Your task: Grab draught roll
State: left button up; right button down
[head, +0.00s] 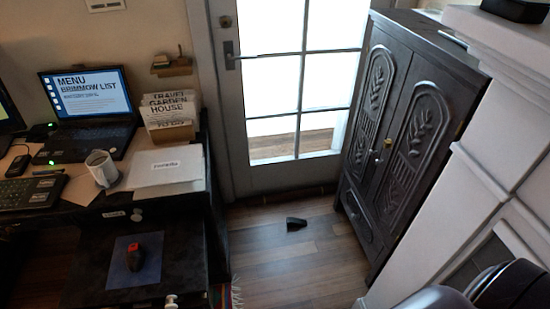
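A long, thin, dark brown roll (283,196) lies on the floor along the foot of the glazed door (240,160), and I take it to be the draught roll. It is dim, and I cannot tell whether it touches the door. Its right end reaches close to the dark cabinet. Neither of my grippers shows in the head view. A dark, rounded shape at the bottom right edge may be part of my own arm, but no fingers show there.
A small dark wedge (296,223) lies on the wooden floor in front of the door. A carved dark cabinet (400,130) stands right. A desk (85,213) with laptop (88,110), mug (102,168) and papers stands left. Floor between them is mostly clear.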

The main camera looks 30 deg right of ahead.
aim_at(322, 190)
jog(key=z, duration=0.95)
jog(key=u, duration=0.5)
jog(key=i+u, duration=0.15)
jog(key=u, duration=0.85)
jog(key=i+u, duration=0.1)
jog(key=u, duration=0.4)
jog(key=l+u, duration=0.1)
jog(key=u, duration=0.4)
jog(key=i+l+u, duration=0.1)
jog(key=l+u, duration=0.15)
jog(key=l, duration=0.6)
jog(key=l+z, duration=0.1)
jog(key=l, duration=1.65)
